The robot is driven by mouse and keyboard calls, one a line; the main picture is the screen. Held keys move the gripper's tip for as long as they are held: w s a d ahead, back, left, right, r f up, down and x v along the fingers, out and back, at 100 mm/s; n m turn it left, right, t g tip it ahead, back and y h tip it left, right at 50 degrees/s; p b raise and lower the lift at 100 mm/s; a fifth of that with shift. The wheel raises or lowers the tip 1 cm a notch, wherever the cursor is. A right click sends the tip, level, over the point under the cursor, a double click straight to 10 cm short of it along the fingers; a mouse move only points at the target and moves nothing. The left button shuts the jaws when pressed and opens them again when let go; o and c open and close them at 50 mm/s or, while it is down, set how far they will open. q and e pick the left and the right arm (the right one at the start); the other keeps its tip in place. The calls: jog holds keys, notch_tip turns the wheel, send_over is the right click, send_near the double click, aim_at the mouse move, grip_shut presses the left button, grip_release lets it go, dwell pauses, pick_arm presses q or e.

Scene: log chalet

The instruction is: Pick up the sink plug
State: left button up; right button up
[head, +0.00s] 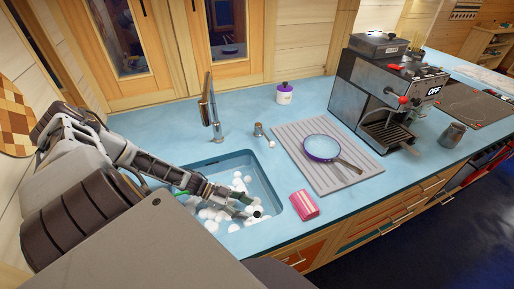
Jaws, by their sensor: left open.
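My left gripper (246,206) reaches down into the blue sink (268,186) from the left and is open, among white foam blobs (210,214). A small dark round thing (257,214) shows right by the fingertips at the sink's front right. It may be the sink plug, but it is too small to tell, and I cannot tell whether the fingers touch it. Foam and my gripper hide much of the sink floor. My right gripper is not in view.
A tap (211,108) stands behind the sink. A pink sponge (304,205) lies on the counter at its right. A ridged drying mat (348,178) holds a pan (322,147). A coffee machine (384,90) stands farther right. A small metal dispenser (261,131) stands behind the sink.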

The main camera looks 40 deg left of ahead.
aim_at(257, 214)
pick_arm(q)
jog(key=shift+w+d+f, duration=0.15)
jog(key=shift+d, duration=0.05)
jog(key=shift+d, duration=0.15)
jog(key=shift+s+p+x, duration=0.2)
jog(key=shift+p+x, duration=0.15)
jog(key=shift+x, duration=2.25)
jog(key=shift+s+d, duration=0.1)
jog(key=shift+s, duration=0.05)
jog(key=c, duration=1.1)
